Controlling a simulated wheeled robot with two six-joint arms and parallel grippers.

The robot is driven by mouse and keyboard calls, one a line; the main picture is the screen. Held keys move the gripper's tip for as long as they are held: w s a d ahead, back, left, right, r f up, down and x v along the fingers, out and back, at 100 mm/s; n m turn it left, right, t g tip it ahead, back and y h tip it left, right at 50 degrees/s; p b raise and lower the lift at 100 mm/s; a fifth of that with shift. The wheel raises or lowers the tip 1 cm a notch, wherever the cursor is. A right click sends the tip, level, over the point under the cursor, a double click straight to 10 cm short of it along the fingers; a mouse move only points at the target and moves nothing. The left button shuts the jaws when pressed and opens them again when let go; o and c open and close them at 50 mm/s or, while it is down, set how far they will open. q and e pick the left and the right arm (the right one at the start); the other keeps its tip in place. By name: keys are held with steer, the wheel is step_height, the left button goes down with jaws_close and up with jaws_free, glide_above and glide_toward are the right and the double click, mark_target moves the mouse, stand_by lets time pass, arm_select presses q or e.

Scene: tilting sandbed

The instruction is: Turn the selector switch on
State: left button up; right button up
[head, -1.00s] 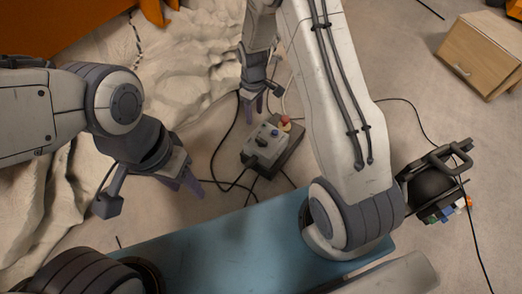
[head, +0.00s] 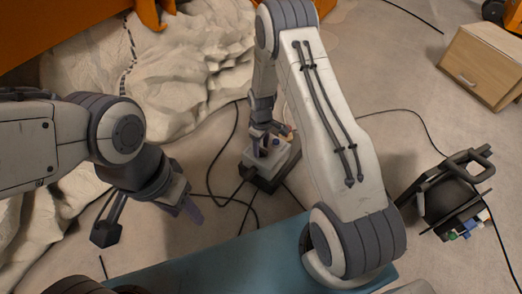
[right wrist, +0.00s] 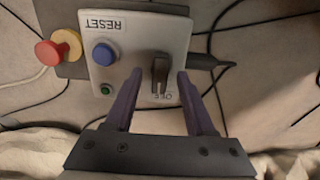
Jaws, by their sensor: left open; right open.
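The selector switch (right wrist: 160,75) is a black knob on a grey control box (right wrist: 120,25), seen in the right wrist view. It points nearly straight up and down in that view, above a partly hidden label that seems to read OFF. My right gripper (right wrist: 157,82) is open, with one purple finger on each side of the knob; I cannot tell if they touch it. In the head view my right gripper (head: 265,148) is over the control box (head: 263,172), hiding much of its top. My left gripper (head: 188,207) is open and empty, left of the box.
The box also carries a blue RESET button (right wrist: 105,54), a small green button (right wrist: 107,89) and a red emergency stop (right wrist: 48,53). Black cables (head: 225,197) lie on the floor. Pale rock (head: 190,70) is behind; a wooden cabinet (head: 482,65) stands at right.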

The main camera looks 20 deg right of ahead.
steer(key=shift+f, duration=0.15)
jaws_close()
